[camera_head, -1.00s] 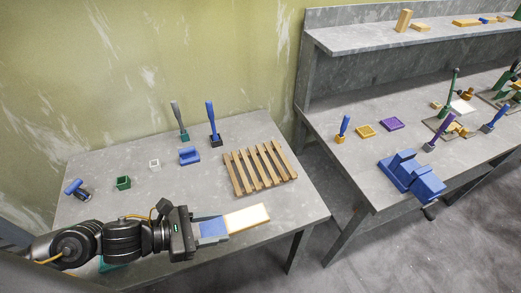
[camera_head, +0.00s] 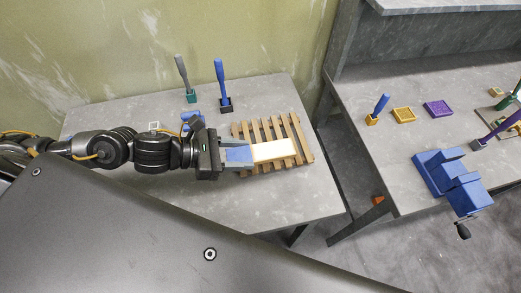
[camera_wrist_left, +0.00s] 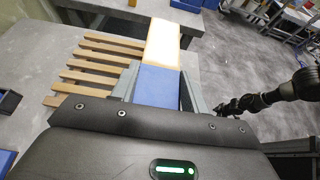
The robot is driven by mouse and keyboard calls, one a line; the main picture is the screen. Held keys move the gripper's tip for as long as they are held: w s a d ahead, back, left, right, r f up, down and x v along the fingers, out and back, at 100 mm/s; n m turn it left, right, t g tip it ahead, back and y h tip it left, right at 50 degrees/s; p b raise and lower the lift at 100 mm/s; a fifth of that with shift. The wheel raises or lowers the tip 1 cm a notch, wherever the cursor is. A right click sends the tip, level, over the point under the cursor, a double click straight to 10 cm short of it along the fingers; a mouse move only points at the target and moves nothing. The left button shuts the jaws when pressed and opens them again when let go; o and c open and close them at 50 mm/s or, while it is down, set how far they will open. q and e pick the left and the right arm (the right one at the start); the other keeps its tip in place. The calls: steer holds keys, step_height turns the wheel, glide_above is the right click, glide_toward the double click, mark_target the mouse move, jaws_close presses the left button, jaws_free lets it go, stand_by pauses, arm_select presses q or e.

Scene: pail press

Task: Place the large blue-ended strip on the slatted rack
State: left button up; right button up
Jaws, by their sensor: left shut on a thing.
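The large strip has a blue end (camera_head: 238,155) and a pale cream end (camera_head: 273,150). My left gripper (camera_head: 236,157) is shut on its blue end. The cream end reaches over the slatted wooden rack (camera_head: 301,134) in the head view; I cannot tell whether it touches the slats. In the left wrist view, the blue end (camera_wrist_left: 157,86) sits between the two fingers, and the cream end (camera_wrist_left: 163,42) points away, beside the right side of the rack slats (camera_wrist_left: 88,76).
The rack lies on a grey table (camera_head: 290,200). Two upright handled tools, grey (camera_head: 183,72) and blue (camera_head: 220,78), stand behind it. A second table to the right holds a blue vise (camera_head: 452,178), with a gap between the tables.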

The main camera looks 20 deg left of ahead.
mark_target(250, 146)
arm_select(q)
steer(key=w+f+b, duration=0.1)
steer(key=b, duration=0.1)
steer(key=w+f+b, duration=0.1)
steer(key=w+b, duration=0.1)
steer(key=w+f+b, duration=0.1)
steer(key=b, duration=0.1)
steer(key=shift+w+d+b, duration=0.3)
steer(key=shift+w+d+f+b, duration=0.1)
steer(key=shift+w+f+b, duration=0.85)
steer(key=shift+w+f, duration=0.15)
steer(key=shift+w+f+p, duration=0.5)
steer(key=shift+w+f, duration=0.2)
steer(key=shift+w, duration=0.2)
steer(key=shift+w+d+f, duration=0.1)
steer(key=shift+w+f, duration=0.2)
steer(key=shift+f, duration=0.1)
steer(key=shift+w+f, duration=0.2)
steer(key=shift+f, duration=0.05)
step_height(250, 146, down, 3)
steer(key=shift+w+r+p, duration=0.1)
steer(key=shift+p, duration=0.5)
steer(key=shift+f, duration=0.2)
arm_select(e)
step_height(250, 146, down, 8)
steer(key=w, duration=0.2)
arm_select(q)
steer(key=shift+f, duration=0.1)
arm_select(e)
steer(key=shift+f, duration=0.1)
